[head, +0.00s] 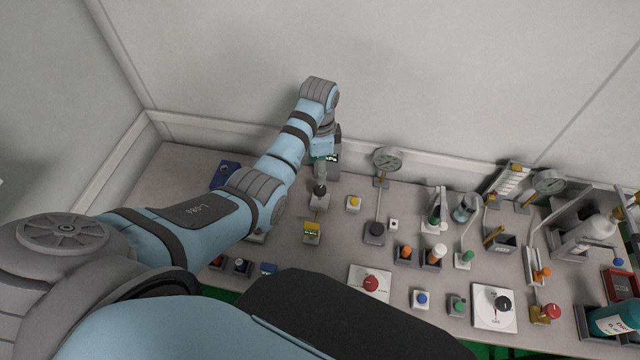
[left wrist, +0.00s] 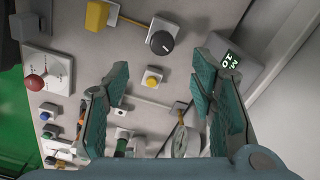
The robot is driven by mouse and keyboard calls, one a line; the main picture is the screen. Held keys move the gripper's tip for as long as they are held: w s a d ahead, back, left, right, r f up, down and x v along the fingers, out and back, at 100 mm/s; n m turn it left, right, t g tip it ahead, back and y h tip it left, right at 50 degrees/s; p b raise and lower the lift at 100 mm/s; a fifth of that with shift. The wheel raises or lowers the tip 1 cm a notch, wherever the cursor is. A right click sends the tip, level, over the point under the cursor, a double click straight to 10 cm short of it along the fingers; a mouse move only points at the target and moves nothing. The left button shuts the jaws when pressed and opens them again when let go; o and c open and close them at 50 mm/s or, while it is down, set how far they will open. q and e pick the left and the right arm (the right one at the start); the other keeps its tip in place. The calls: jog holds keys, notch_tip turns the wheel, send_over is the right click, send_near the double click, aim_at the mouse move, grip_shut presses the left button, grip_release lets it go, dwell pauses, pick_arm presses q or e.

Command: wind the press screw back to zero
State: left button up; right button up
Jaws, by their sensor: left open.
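A black round knob with a pale mark (left wrist: 162,42) stands on the bench and may be the press screw; I cannot tell for sure. It also shows in the head view (head: 319,190), below the end of my left arm. A grey box with a green-lit display (left wrist: 232,62) stands beside it; its digits are too blurred to read surely. My left gripper (left wrist: 163,65) is open and empty, its teal fingers spread, with the knob beyond the fingertips and apart from them. In the head view the gripper (head: 321,170) is small and partly hidden. My right gripper is not in view.
A yellow button (head: 353,203) and a dial gauge on a stem (head: 387,160) stand right of the knob. A yellow block (head: 312,232) is in front. Red (head: 371,284) and black dial plates, bottles and small testers crowd the right. The wall (head: 420,80) closes the back.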

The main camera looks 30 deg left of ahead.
aim_at(320, 188)
pick_arm(q)
jog(key=f+b, duration=0.1)
jog(key=f, duration=0.2)
jog(key=f+b, duration=0.1)
jog(key=f, duration=0.2)
jog(key=f+b, duration=0.1)
jog(key=f, duration=0.3)
jog(key=shift+w, duration=0.25)
jog(key=shift+s, duration=0.1)
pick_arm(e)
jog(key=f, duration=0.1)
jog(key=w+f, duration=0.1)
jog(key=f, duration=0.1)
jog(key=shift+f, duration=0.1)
pick_arm(q)
jog(key=shift+r, duration=0.1)
jog(key=shift+c, duration=0.3)
jog(key=c, duration=1.1)
jog(key=shift+n, duration=0.4)
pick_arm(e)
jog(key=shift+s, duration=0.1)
